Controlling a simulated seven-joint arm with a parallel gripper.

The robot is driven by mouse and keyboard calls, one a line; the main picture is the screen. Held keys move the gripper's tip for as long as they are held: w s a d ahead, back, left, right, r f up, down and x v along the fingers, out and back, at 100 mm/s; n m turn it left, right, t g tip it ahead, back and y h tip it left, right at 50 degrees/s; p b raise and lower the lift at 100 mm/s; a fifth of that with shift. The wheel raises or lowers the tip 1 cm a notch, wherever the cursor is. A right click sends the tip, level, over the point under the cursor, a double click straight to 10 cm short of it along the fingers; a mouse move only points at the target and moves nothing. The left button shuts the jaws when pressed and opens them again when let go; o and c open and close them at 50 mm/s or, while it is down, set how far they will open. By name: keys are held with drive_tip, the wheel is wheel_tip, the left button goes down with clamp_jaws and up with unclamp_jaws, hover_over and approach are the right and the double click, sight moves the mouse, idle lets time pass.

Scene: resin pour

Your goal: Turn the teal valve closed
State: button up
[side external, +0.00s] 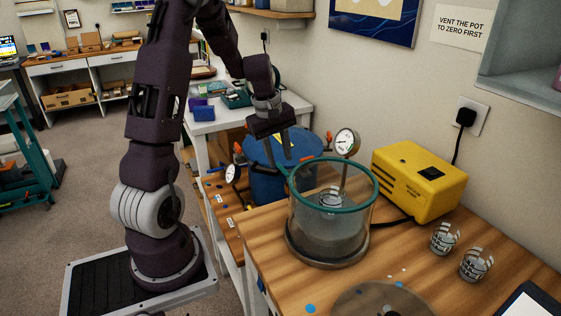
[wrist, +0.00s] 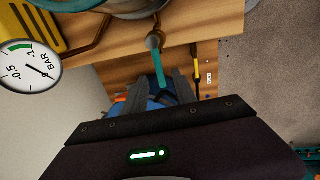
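The teal valve shows in the wrist view as a teal lever (wrist: 158,62) with a rounded grey-teal end at its top, beside the pot's rim. In the side view only a small teal bit (side external: 283,170) shows left of the glass pot (side external: 330,215), which has a teal rim. My gripper (wrist: 165,80) points at the lever with its two fingers apart. The lever's lower end lies between the fingers, nearer the left one; I cannot tell if they touch. In the side view my gripper (side external: 280,150) is just left of and above the pot rim.
A round gauge (side external: 347,142) stands at the pot. A yellow pump (side external: 420,180) is behind right, with cups (side external: 444,238) in front. A blue drum (side external: 265,165) stands behind my gripper. A second gauge (side external: 233,173) is at left. A yellow-handled item (wrist: 196,65) lies right of the lever.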

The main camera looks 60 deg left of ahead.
sight(284, 171)
drive_tip(key=shift+w+f, duration=0.25)
drive_tip(key=shift+f, duration=0.95)
clamp_jaws()
idle(0.5)
